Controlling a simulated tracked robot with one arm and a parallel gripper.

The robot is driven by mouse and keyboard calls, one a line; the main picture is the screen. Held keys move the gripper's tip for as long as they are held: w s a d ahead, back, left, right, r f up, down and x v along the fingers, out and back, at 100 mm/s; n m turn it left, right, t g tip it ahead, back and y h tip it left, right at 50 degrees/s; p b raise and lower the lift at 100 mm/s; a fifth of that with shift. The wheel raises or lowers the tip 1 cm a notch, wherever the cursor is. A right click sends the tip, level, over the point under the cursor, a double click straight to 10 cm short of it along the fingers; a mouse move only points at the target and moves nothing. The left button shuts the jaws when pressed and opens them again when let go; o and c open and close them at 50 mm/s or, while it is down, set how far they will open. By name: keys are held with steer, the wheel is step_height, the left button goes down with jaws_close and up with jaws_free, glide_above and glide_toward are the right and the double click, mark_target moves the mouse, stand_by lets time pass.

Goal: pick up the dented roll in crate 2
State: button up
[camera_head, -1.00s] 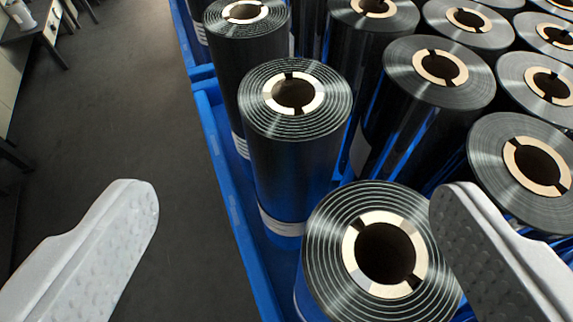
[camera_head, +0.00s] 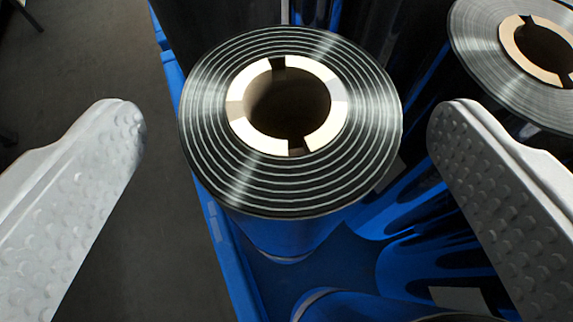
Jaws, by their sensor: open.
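A dark film roll (camera_head: 362,155) with a pale ring-shaped core and light concentric rings on its top stands upright in a blue crate (camera_head: 212,225), close to the crate's left wall. My gripper (camera_head: 287,112) is open and empty, with one finger left and one right of this roll's top. A gap shows on each side, so neither finger appears to touch it. No clear dent shows on its top; most of its side is hidden below the top. No crate number is visible, so I cannot tell whether this is crate 2.
Another upright roll (camera_head: 478,58) stands at the upper right, beyond the right finger. Dark rolls stand behind the central one. A blue, rounded shape (camera_head: 350,308) shows at the bottom edge, cut off. Dark floor (camera_head: 120,60) lies open left of the crate.

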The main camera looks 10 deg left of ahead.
steer(key=shift+w, duration=0.15)
jaws_close()
